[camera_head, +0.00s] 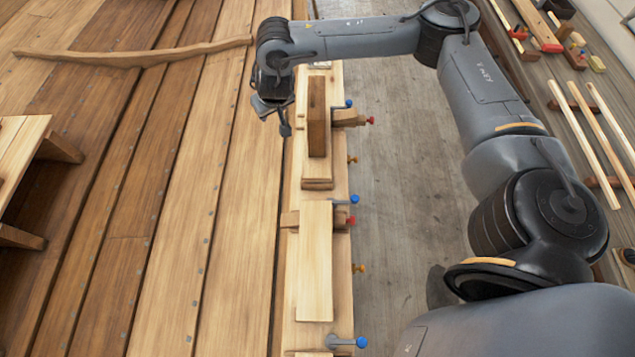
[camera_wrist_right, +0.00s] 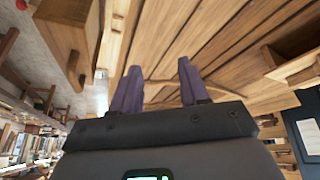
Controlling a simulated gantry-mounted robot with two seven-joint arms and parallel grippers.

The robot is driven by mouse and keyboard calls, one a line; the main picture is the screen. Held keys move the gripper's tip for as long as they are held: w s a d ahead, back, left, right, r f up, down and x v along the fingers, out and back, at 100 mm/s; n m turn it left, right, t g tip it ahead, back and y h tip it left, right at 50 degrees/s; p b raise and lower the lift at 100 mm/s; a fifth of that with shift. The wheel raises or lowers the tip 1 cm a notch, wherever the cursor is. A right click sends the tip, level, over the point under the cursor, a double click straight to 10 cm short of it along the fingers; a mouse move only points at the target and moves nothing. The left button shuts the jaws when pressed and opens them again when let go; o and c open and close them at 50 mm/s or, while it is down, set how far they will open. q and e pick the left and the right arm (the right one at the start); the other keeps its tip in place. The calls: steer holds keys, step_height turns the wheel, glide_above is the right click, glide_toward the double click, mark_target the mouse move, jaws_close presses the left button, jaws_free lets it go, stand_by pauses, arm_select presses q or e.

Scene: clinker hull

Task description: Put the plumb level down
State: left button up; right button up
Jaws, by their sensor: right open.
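An upright brown wooden piece (camera_head: 317,118) on a flat wooden foot stands on the long pale plank; it looks like the plumb level, but I cannot be sure. A brown wooden block (camera_wrist_right: 68,35) at the upper left of the right wrist view may be the same piece. My right gripper (camera_head: 275,108) is left of it in the head view, over the hull planking's edge, apart from it. In the wrist view the right gripper (camera_wrist_right: 158,78) has its two fingers apart with nothing held between them. My left gripper is not in view.
Clamps with blue handles (camera_head: 354,199) and red and yellow knobs line the plank's right edge. A short pale board (camera_head: 315,260) lies on the plank. A curved wooden strip (camera_head: 135,57) crosses the hull planking (camera_head: 190,200). A bench with tools (camera_head: 560,60) is at upper right.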

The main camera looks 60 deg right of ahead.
steer(key=a+f+n+t+y, duration=0.1)
steer(key=a+f+n+y, duration=0.3)
steer(key=a, duration=1.1)
steer(key=s+a+n+t+y, duration=0.15)
steer(key=s+a+n, duration=0.25)
steer(key=a, duration=0.9)
steer(key=s+a+n+t+y, duration=0.1)
steer(key=s+a+n+y, duration=0.3)
steer(key=a, duration=0.8)
steer(key=s+d+f+m+g+h, duration=0.2)
steer(key=s+d+f+h, duration=0.1)
steer(key=s+d, duration=0.6)
steer(key=s+d+f+m+g+h, duration=0.2)
steer(key=s+d+f+h, duration=0.1)
steer(key=s+d, duration=0.6)
steer(key=shift+s+d+f+m, duration=0.3)
steer(key=shift+d+f, duration=0.05)
steer(key=shift+f, duration=0.1)
